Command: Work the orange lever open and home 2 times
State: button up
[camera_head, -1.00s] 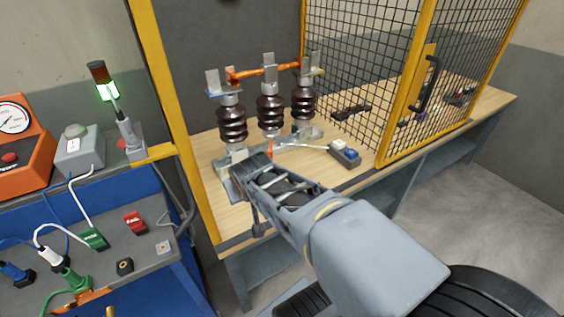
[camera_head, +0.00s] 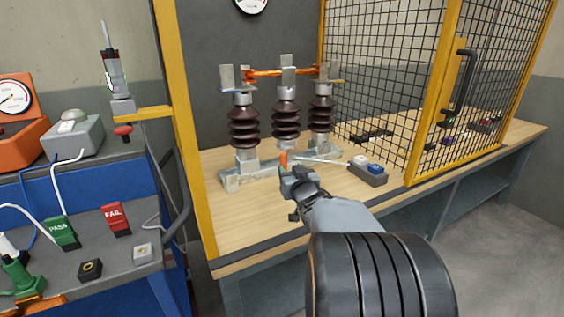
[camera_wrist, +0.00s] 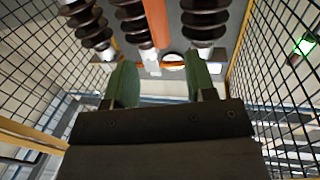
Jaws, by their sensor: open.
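The isolator stands on the wooden bench, with several dark brown ribbed insulators (camera_head: 243,128) on a grey base. An orange bar (camera_head: 272,73) joins their metal tops. The orange lever (camera_head: 283,160) shows as a short upright orange grip low at the front of the base; in the wrist view an orange bar (camera_wrist: 157,22) runs beyond the fingers, between them in the picture. My gripper (camera_head: 291,172) is just in front of the lever and partly hides it. In the wrist view its green fingers (camera_wrist: 162,84) are spread apart with nothing held between them. I cannot tell whether they touch the lever.
A grey box with white and blue buttons (camera_head: 368,175) sits right of the lever. A yellow post (camera_head: 188,130) stands at left and a mesh door (camera_head: 390,70) at right. A side console (camera_head: 60,260) with PASS and FAIL blocks is at far left.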

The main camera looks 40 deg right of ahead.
aim_at(285, 161)
jog(key=b+x, duration=0.1)
jog(key=x, duration=0.9)
jog(key=shift+c, duration=0.4)
grip_shut()
